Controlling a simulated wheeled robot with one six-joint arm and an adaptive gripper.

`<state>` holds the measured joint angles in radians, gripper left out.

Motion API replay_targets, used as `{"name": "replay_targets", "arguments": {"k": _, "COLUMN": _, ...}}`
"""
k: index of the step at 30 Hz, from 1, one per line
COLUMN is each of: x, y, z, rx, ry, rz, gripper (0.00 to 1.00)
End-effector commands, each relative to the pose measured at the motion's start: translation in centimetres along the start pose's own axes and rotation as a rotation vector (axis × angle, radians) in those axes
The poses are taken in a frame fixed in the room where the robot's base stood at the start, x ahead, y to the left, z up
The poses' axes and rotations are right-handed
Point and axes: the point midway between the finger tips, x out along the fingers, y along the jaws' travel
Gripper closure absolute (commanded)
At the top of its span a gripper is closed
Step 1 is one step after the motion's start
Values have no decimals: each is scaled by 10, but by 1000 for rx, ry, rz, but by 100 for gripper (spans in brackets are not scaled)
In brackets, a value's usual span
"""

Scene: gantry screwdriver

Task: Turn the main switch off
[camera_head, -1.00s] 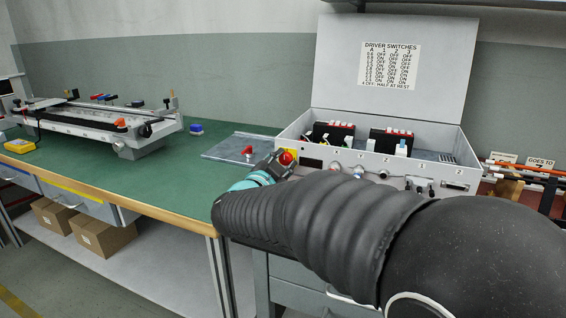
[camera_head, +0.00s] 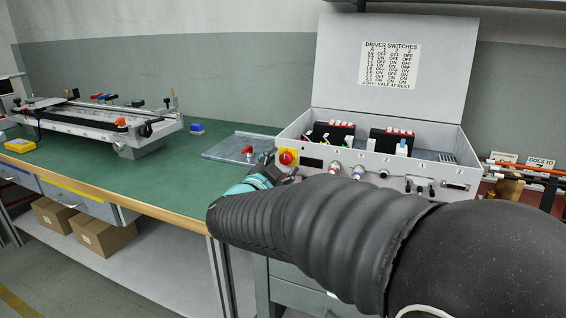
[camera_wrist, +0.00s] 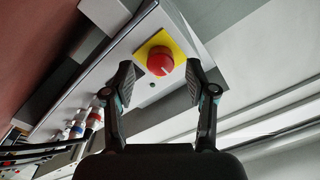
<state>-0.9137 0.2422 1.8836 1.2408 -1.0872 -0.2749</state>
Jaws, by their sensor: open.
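The main switch looks to be the red rotary knob (camera_head: 286,157) on a yellow plate at the left end of the control box's front panel. The knob also shows in the wrist view (camera_wrist: 160,61), with a light mark on its face. The control box (camera_head: 315,175) is grey with its lid raised. My gripper (camera_wrist: 160,78) is open and empty, its fingers on either side of the knob in the wrist view; I cannot tell how far short of it they are. In the head view my gripper (camera_head: 283,172) is small, just below the knob and partly hidden by my arm.
Connectors (camera_head: 358,172) line the panel to the right of the knob. A metal plate with a red clamp (camera_head: 247,150) lies left of the box on the green bench (camera_head: 190,180). A gantry rig (camera_head: 95,125) stands further left. Rods sit at the far right.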

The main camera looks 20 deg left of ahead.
Motion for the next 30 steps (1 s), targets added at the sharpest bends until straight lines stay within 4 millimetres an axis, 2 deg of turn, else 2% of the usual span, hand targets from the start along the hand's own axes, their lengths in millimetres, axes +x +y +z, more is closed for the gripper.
{"name": "replay_targets", "arguments": {"k": 9, "x": -64, "y": -1, "z": 0, "rx": 0, "ry": -3, "rz": -5, "gripper": 44}}
{"name": "replay_targets", "arguments": {"k": 15, "x": -93, "y": -1, "z": 0, "rx": 0, "ry": -1, "rz": -3, "gripper": 44}}
{"name": "replay_targets", "arguments": {"k": 21, "x": -104, "y": -1, "z": 0, "rx": -1, "ry": 0, "rz": -2, "gripper": 44}}
{"name": "replay_targets", "arguments": {"k": 30, "x": -105, "y": 0, "z": 0, "rx": -1, "ry": 0, "rz": -2, "gripper": 44}}
